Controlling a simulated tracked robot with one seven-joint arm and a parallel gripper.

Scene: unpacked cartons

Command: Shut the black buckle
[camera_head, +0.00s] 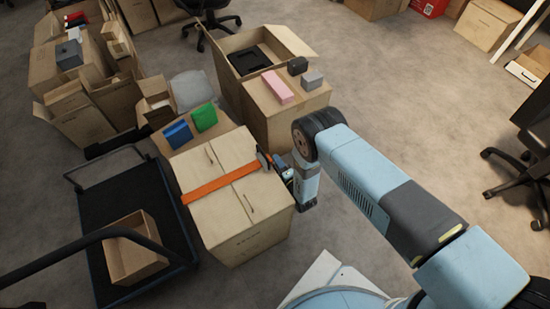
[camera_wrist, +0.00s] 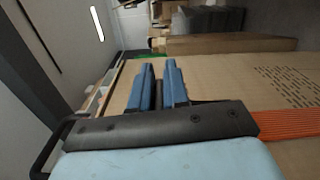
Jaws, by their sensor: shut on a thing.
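A closed cardboard carton (camera_head: 232,215) stands at the centre of the head view with an orange strap (camera_head: 215,185) across its top. The strap also shows at the right of the wrist view (camera_wrist: 292,124). The black buckle (camera_head: 263,160) sits at the strap's right end, by the carton's top edge. My gripper (camera_head: 277,166) is at that edge from the right, its fingers at the buckle. In the wrist view my two blue fingers (camera_wrist: 158,72) are close together with a dark piece (camera_wrist: 158,96) between them. The buckle's latch detail is too small to tell.
Behind stands another carton (camera_head: 290,122) bearing a pink box (camera_head: 277,87) and small grey boxes. Blue (camera_head: 178,134) and green (camera_head: 204,117) items lie behind the strapped carton. A black cart (camera_head: 110,215) stands left.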

